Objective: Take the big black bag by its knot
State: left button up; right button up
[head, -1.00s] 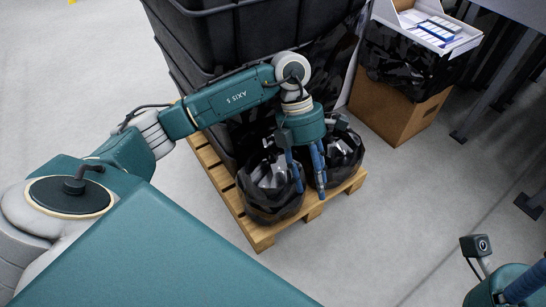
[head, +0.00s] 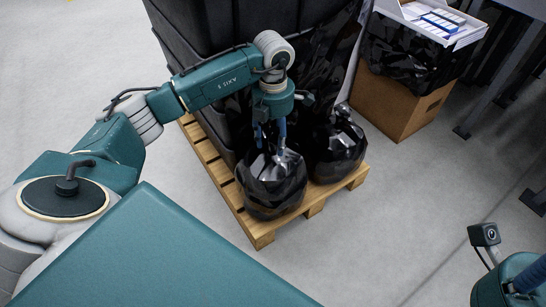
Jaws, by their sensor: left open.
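Two knotted shiny black bags sit on a wooden pallet in the head view. The front left bag (head: 272,190) looks a little larger than the right one (head: 340,153). My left gripper (head: 270,146) points down with its blue fingers apart, right at the top of the front left bag. Its knot (head: 284,160) shows just below the right finger, partly hidden; I cannot tell whether the fingers touch it. My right gripper (head: 530,276) is only partly in view at the lower right corner, and its jaws cannot be made out.
The bags stand on the pallet (head: 262,233) in front of tall dark crates (head: 215,30). A cardboard box (head: 395,105) lined with black plastic, with a white tray (head: 440,24) on top, stands to the right. Dark metal legs are at the far right. The floor in front is clear.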

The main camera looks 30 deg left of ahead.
pick_arm(q)
notch_tip(320, 180, down, 2)
jog(key=shift+f, duration=0.15)
grip_shut()
jog(key=shift+r, duration=0.2)
